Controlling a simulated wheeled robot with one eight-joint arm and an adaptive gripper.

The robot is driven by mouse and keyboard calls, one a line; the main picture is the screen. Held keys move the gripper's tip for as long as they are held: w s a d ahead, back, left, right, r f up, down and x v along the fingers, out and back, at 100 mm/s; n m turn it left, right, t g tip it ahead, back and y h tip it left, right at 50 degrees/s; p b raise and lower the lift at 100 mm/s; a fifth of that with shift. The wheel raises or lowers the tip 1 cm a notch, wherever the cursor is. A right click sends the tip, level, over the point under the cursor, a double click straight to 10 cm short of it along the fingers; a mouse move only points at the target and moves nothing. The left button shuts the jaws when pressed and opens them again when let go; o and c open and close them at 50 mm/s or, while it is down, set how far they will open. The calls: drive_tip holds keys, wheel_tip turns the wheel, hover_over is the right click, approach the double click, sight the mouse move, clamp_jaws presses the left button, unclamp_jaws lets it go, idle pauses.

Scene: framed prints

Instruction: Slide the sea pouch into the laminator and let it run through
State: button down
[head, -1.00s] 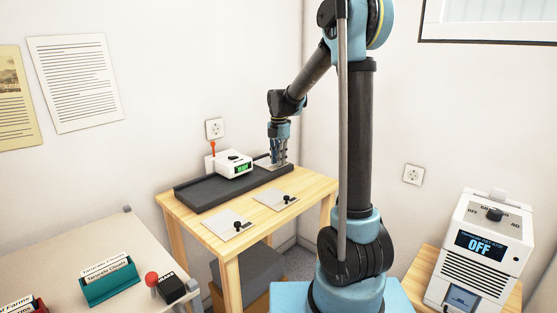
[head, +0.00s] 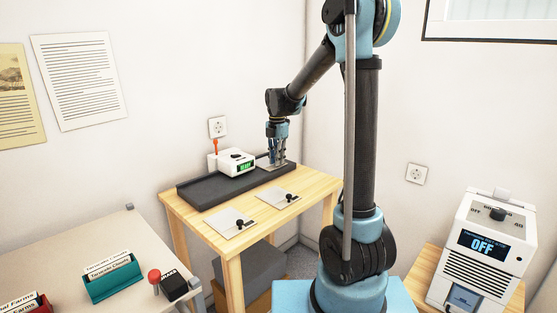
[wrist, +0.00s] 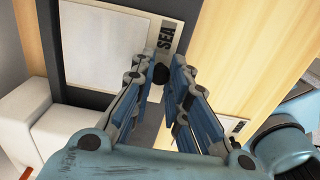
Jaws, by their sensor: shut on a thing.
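The sea pouch (wrist: 110,45) is a pale sheet with a "SEA" label on its edge and a dark knob. It lies on the dark tray (head: 206,194) on the wooden table. My gripper (wrist: 160,73) is shut on the knob, and it shows in the head view (head: 277,162) at the tray's right end. The laminator (head: 236,162) is a white box with a lit green display, standing on the tray to the left of my gripper. A white body, likely the laminator, shows at the lower left of the wrist view (wrist: 62,132). Its slot is not visible.
Two other knobbed pouches (head: 230,222) (head: 279,197) lie on the table in front of the tray. A machine reading "OFF" (head: 490,245) stands at right. A pale table (head: 100,233) with card boxes is at left.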

drive_tip(key=shift+s+a, duration=1.5)
drive_tip(key=shift+a, duration=0.05)
drive_tip(key=c, duration=1.5)
unclamp_jaws()
drive_tip(key=shift+r, duration=0.15)
